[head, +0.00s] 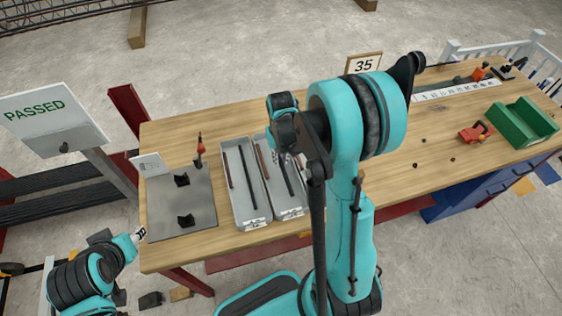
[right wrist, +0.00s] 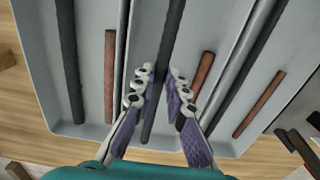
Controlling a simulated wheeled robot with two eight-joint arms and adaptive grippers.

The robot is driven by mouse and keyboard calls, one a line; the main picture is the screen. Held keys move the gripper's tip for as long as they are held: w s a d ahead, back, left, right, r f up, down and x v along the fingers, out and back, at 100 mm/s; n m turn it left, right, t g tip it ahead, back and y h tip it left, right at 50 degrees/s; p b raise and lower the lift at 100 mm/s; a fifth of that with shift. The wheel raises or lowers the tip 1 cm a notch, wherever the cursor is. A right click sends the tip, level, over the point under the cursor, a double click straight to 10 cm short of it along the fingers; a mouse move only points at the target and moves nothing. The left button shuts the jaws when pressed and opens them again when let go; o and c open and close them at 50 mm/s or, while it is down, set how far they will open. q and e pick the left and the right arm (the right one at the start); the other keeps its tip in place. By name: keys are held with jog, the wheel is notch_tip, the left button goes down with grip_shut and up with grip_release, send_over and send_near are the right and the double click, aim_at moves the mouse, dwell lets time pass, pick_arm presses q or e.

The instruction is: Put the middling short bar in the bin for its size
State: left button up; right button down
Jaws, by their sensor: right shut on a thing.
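Two grey bins stand side by side on the wooden table, a left bin (head: 239,213) and a right bin (head: 301,210). Each holds a dark bar and a shorter brown bar. My right gripper (right wrist: 161,82) is over the right bin in the head view, its fingers shut on a dark short bar (right wrist: 171,38).
A grey plate (head: 167,215) with black blocks lies left of the bins. A "35" sign (head: 363,64) stands at the back. A green tray (head: 522,125) and a red tool (head: 476,132) sit at the right. The table's right middle is mostly clear.

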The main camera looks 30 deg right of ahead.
jog(key=shift+f, duration=0.35)
jog(key=shift+f+b, duration=0.55)
jog(key=c, duration=1.5)
grip_release()
jog(key=shift+c, duration=0.2)
